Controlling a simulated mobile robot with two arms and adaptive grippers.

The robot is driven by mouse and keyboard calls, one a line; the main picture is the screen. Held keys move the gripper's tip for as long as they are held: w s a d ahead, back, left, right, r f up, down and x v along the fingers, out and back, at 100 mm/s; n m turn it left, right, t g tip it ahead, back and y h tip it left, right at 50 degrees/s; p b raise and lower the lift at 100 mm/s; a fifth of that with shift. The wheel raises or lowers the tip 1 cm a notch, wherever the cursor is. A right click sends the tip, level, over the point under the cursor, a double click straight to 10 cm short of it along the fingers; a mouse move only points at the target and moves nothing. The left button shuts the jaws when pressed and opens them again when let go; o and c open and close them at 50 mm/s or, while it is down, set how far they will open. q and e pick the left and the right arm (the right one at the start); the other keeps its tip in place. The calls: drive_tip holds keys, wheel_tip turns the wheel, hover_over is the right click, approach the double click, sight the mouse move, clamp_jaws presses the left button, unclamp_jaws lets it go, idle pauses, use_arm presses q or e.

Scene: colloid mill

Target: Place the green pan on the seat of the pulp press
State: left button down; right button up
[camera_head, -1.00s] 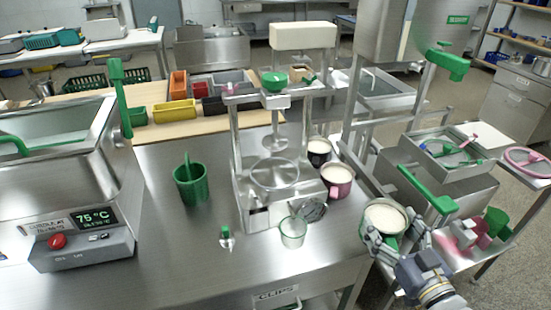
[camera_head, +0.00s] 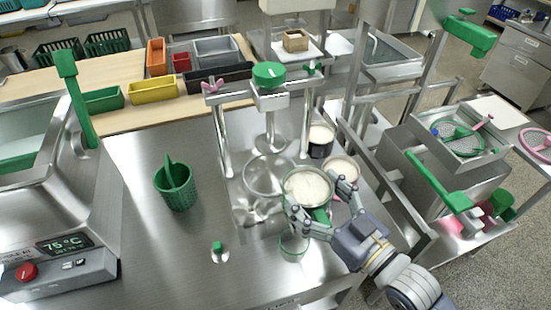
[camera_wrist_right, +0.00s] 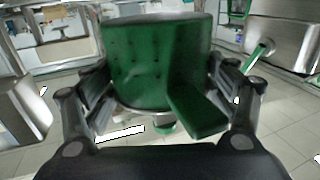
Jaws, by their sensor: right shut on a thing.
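The green pan (camera_head: 308,187), full of a white substance, is in my right gripper (camera_head: 323,207). In the right wrist view the fingers are on both sides of the green pan (camera_wrist_right: 150,62), and its handle points toward the wrist. The pulp press (camera_head: 224,145) is a metal frame with a green knob on top. Its round seat (camera_head: 268,178) lies low between the posts. The pan is held just right of the seat, in front of the press's right side, and seems raised. The gripper and pan hide part of the press's front right. My left gripper is not in view.
A dark pan (camera_head: 320,140) and a pink pan (camera_head: 341,168), both with white contents, stand right of the press. A clear glass (camera_head: 293,247) stands below the held pan. A green perforated basket (camera_head: 175,187) stands left, with bare bench around it.

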sight(293, 173)
drive_tip(key=p+x, duration=0.1)
drive_tip(key=x, duration=0.7)
drive_tip(key=shift+w+r, duration=0.1)
drive_tip(key=shift+w, duration=0.1)
drive_tip(key=shift+w+a, duration=0.4)
drive_tip(key=shift+w, duration=0.1)
drive_tip(key=p+x, duration=0.1)
drive_tip(key=x, duration=0.1)
drive_tip(key=shift+w+a+r, duration=0.1)
drive_tip(key=shift+w+a, duration=0.1)
drive_tip(key=shift+w, duration=0.05)
drive_tip(key=shift+w+a+f, duration=0.15)
drive_tip(key=shift+f, duration=0.3)
drive_tip(key=shift+w+a+f, duration=0.1)
drive_tip(key=shift+w+f, duration=0.05)
drive_tip(key=shift+f, duration=0.3)
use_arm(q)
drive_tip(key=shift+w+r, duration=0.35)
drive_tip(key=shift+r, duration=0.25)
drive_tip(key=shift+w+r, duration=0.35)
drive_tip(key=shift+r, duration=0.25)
use_arm(e)
drive_tip(key=shift+s+d, duration=0.1)
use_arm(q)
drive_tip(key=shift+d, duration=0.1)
use_arm(e)
drive_tip(key=shift+f, duration=0.1)
